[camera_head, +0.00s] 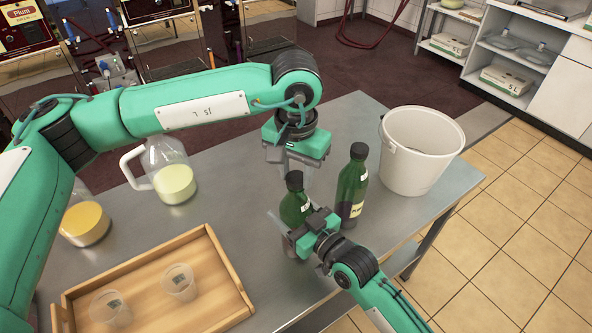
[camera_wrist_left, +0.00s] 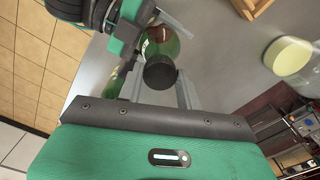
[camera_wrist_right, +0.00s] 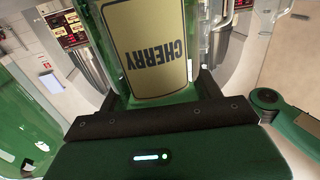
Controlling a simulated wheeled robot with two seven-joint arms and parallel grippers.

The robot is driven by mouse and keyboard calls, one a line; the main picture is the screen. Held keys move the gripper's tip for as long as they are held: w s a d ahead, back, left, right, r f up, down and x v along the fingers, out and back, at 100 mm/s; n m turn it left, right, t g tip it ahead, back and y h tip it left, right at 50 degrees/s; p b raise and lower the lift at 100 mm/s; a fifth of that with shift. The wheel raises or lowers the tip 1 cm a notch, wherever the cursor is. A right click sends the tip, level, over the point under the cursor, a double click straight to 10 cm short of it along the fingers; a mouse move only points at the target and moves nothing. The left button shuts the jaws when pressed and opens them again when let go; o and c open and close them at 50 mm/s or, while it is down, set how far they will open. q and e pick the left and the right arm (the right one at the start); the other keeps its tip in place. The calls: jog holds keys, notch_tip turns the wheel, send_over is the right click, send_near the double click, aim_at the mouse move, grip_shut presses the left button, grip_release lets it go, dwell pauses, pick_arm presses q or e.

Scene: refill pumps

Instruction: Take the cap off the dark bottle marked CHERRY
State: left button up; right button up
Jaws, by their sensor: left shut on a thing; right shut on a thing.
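The dark green bottle (camera_head: 296,208) stands upright on the steel table, its black cap (camera_head: 294,180) on top. Its label reads CHERRY, upside down in the right wrist view (camera_wrist_right: 147,48). My right gripper (camera_head: 291,238) is shut around the bottle's body from the near right side. My left gripper (camera_head: 294,170) points down from above, its fingers shut on the cap. In the left wrist view the cap (camera_wrist_left: 160,73) sits between the two fingers. The head view does not show a gap between cap and neck.
A second green bottle (camera_head: 351,188) with a dark cap stands close on the right. A white bucket (camera_head: 420,150) is beyond it. A jug of pale liquid (camera_head: 174,180), a jug of orange liquid (camera_head: 84,222) and a wooden tray (camera_head: 228,262) with two cups are at the left.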

pick_arm(q)
jog(key=n, duration=2.1)
jog(key=shift+n, duration=0.4)
jog(key=n, duration=1.2)
jog(key=shift+r+n, duration=0.1)
jog(key=shift+n, duration=0.2)
jog(key=n, duration=0.4)
jog(key=shift+n, duration=0.3)
jog(key=n, duration=0.4)
jog(key=shift+n, duration=0.3)
jog(key=n, duration=0.5)
jog(key=shift+r, duration=0.2)
